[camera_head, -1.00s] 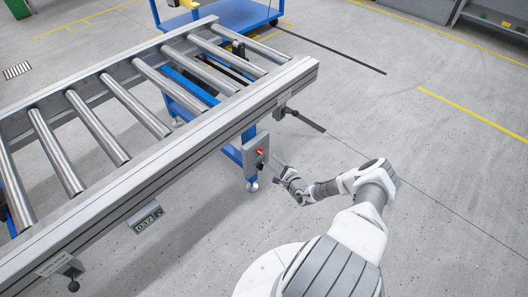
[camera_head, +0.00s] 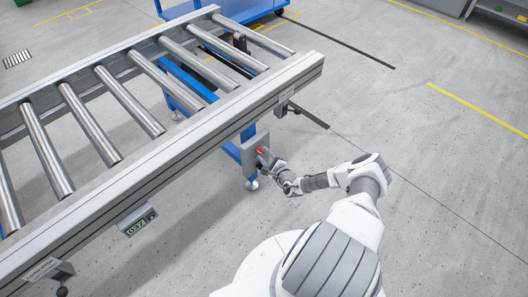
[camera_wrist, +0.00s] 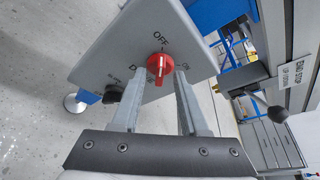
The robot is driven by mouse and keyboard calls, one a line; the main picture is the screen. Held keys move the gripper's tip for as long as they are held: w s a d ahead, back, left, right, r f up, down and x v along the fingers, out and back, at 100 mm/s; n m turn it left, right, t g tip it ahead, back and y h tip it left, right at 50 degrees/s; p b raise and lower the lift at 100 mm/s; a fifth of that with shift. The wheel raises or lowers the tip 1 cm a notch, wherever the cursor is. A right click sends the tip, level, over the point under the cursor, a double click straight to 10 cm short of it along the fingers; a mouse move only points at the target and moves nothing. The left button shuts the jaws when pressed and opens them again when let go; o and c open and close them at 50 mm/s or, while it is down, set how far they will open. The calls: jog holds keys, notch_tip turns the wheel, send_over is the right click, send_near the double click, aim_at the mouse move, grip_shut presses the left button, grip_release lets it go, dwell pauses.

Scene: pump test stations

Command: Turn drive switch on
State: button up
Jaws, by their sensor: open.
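The drive switch is a red rotary knob (camera_wrist: 159,65) on a grey switch box (camera_wrist: 130,50), in the middle of the wrist view. "OFF" is printed above it, and smaller lettering to its right is hard to read. A white mark on the knob runs roughly up and down in the picture. My gripper (camera_wrist: 156,85) is open, its two fingers on either side of the knob and close to it; I cannot tell whether they touch it. In the head view the knob (camera_head: 261,151) shows as a red spot at the tip of my gripper (camera_head: 266,158).
A roller conveyor (camera_head: 165,140) with a grey side rail runs above and left of the box. A small display (camera_head: 138,222) hangs under the rail. A label reading "END STOP" (camera_wrist: 290,75) is on the right in the wrist view. Floor to the right is clear.

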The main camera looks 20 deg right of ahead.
jog(key=shift+w+f, duration=0.15)
jog(key=shift+w, duration=0.15)
grip_shut()
dwell(0.3)
